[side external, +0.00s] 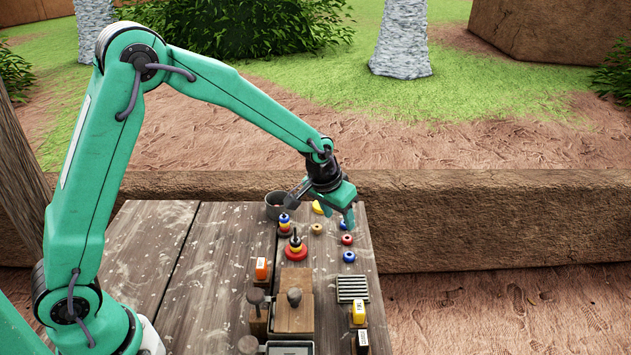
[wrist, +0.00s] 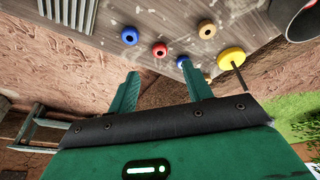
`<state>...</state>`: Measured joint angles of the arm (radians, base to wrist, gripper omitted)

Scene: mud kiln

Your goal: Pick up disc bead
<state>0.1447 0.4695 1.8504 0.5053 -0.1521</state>
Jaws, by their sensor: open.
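Several small round beads with holes lie on the wooden table; I cannot tell which is the disc bead. In the wrist view they are a blue bead (wrist: 130,36), a red bead (wrist: 160,50), a tan bead (wrist: 206,30) and another blue bead (wrist: 181,61), partly hidden by a finger. The side view also shows the red bead (side external: 347,239), a blue bead (side external: 349,256) and the tan bead (side external: 316,228). My gripper (side external: 341,213) is open and empty above the table's far right part; in the wrist view its fingers (wrist: 160,72) point toward the red bead.
A yellow disc on a thin rod (wrist: 231,58) lies beside the beads. A dark pot (side external: 275,205) and two stacked-ring posts (side external: 295,250) stand left of them. A ridged rack (side external: 352,289), blocks and stamps crowd the front. The table's left side is clear.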

